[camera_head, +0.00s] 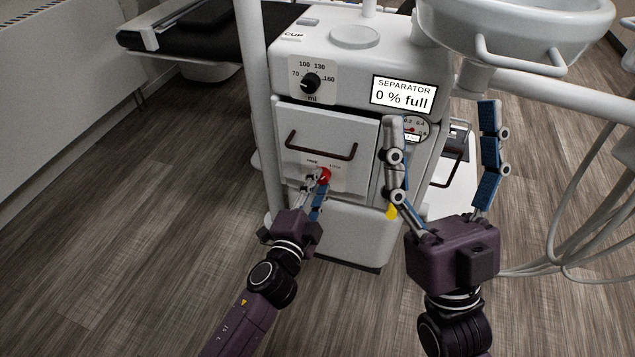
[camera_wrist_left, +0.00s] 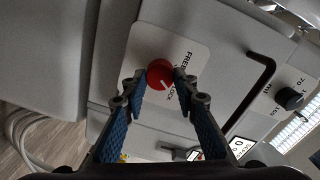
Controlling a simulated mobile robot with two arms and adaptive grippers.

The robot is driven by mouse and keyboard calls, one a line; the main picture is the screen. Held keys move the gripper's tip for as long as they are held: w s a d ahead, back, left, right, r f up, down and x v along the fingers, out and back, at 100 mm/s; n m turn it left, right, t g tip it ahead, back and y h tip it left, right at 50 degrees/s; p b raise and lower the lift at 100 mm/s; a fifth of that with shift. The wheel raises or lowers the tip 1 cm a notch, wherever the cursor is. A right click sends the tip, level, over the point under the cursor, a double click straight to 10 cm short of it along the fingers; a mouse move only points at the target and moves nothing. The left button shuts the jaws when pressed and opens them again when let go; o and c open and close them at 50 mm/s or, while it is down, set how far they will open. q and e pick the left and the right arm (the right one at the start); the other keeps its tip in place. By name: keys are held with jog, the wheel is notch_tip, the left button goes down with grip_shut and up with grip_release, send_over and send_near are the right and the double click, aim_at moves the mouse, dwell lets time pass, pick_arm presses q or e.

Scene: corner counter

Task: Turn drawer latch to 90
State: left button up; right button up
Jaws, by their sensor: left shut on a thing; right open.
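The drawer latch is a red round knob (camera_head: 325,176) on the lower front of the white drawer (camera_head: 350,136), below its dark bar handle (camera_head: 320,152). My left gripper (camera_head: 317,180) reaches it from below, with its fingers closed on it. In the left wrist view the red knob (camera_wrist_left: 160,74) sits between the two fingertips (camera_wrist_left: 157,78), with a white mark on its face and a partly covered label plate behind it. The drawer looks shut. My right gripper (camera_head: 440,118) is open and empty, its fingers spread wide in front of the unit's right side.
Above the drawer are a black dial (camera_head: 311,82) and a separator sign (camera_head: 404,95) reading 0 % full. A gauge (camera_head: 413,128) and a yellow part (camera_head: 392,212) are near my right gripper. A white basin (camera_head: 520,30) overhangs at right; hoses hang at far right. Floor at left is clear.

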pick_arm(q)
jog(key=shift+m, duration=0.9)
pick_arm(e)
jog(key=shift+w+a+f+g, duration=0.15)
jog(key=shift+w+f+g, duration=0.35)
jog(key=shift+w, duration=0.3)
jog(key=shift+w+f, duration=0.1)
pick_arm(q)
jog(key=o, duration=1.2)
jog(key=shift+c, duration=0.2)
jog(key=shift+s, duration=0.1)
jog(key=v, duration=1.1)
jog(key=shift+s, duration=0.35)
jog(key=shift+r, duration=0.1)
